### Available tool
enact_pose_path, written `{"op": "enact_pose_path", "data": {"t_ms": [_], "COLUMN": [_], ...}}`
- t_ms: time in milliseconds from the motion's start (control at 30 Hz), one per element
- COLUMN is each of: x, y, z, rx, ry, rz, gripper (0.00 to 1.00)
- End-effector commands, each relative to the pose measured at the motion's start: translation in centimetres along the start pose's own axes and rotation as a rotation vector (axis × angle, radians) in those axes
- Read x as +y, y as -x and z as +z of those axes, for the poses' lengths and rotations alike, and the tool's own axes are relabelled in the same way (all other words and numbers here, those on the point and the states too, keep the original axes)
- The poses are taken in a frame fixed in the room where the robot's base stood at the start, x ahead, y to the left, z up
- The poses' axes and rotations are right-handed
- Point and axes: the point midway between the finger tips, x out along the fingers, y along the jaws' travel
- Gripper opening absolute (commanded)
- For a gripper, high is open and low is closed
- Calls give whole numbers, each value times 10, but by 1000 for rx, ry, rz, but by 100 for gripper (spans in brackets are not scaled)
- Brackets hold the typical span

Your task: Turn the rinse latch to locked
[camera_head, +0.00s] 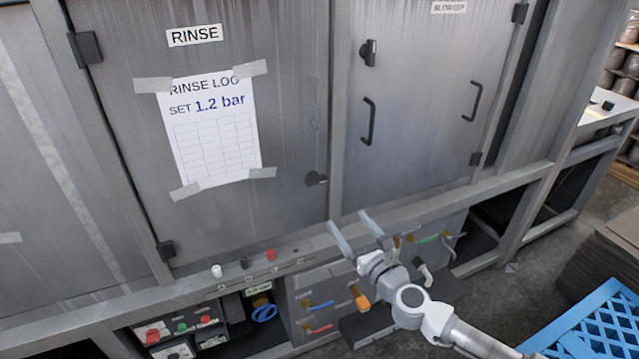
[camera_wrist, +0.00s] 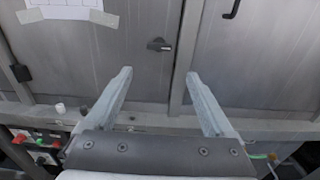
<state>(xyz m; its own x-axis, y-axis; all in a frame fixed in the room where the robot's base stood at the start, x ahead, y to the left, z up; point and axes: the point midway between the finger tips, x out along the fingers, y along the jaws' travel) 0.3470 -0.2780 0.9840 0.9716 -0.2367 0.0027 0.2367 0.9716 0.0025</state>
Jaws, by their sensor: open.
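The rinse latch (camera_head: 316,179) is a small dark handle at the lower right of the grey RINSE door (camera_head: 285,110). Its lever lies roughly level. It also shows in the wrist view (camera_wrist: 158,45), above and between the fingers. My gripper (camera_head: 350,224) is open and empty, in front of the machine, below and to the right of the latch. It is apart from the latch. In the wrist view my two fingers (camera_wrist: 158,75) point up toward the panel with a wide gap. I cannot read any locked or unlocked marking beside the latch.
A second door with a similar dark latch (camera_head: 369,52) and two black handles stands to the right. A RINSE LOG sheet (camera_head: 210,128) is taped to the rinse door. A ledge with small knobs (camera_head: 271,254) runs below. A blue crate (camera_head: 600,325) stands at the lower right.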

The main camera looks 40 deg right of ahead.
Motion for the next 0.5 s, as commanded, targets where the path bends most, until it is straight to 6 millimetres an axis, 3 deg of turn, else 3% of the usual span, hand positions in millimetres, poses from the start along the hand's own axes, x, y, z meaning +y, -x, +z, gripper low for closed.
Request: {"op": "enact_pose_path", "data": {"t_ms": [167, 500], "x": [1, 2], "y": [-13, -61], "z": [0, 0], "rx": [1, 2], "ry": [1, 3], "rz": [4, 5], "gripper": [88, 88]}}
